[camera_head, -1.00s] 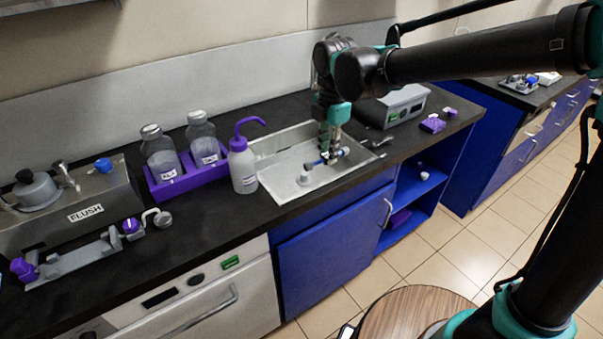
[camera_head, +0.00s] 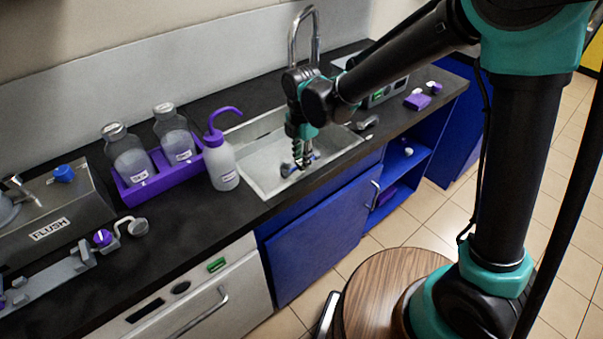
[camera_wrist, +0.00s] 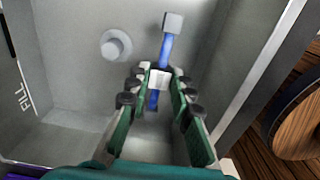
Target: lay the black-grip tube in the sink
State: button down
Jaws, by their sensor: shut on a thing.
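My gripper (camera_head: 303,160) points down into the sink (camera_head: 262,165), in its right half. In the wrist view my gripper's fingers (camera_wrist: 157,85) are closed on the pale middle of a blue tube (camera_wrist: 165,50). The tube has a light grey end block at the top of that view. Its grip looks white there; I see no black grip on it. In the wrist view the sink floor (camera_wrist: 75,80) lies beneath the tube. I cannot tell whether the tube touches it. The tube's lower part is partly hidden between the fingers.
A faucet (camera_head: 303,30) rises behind the sink. A purple-topped wash bottle (camera_head: 221,165) stands at the sink's left, beside a purple rack (camera_head: 150,185) with two bottles. A wooden round stool (camera_head: 385,295) is in front.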

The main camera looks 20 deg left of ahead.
jog(key=shift+f, duration=3.25)
jog(key=shift+f, duration=0.1)
jog(key=c, duration=1.3)
grip_release()
jog(key=shift+c, duration=0.2)
notch_tip(320, 180, up, 12)
jog(key=shift+r, duration=0.1)
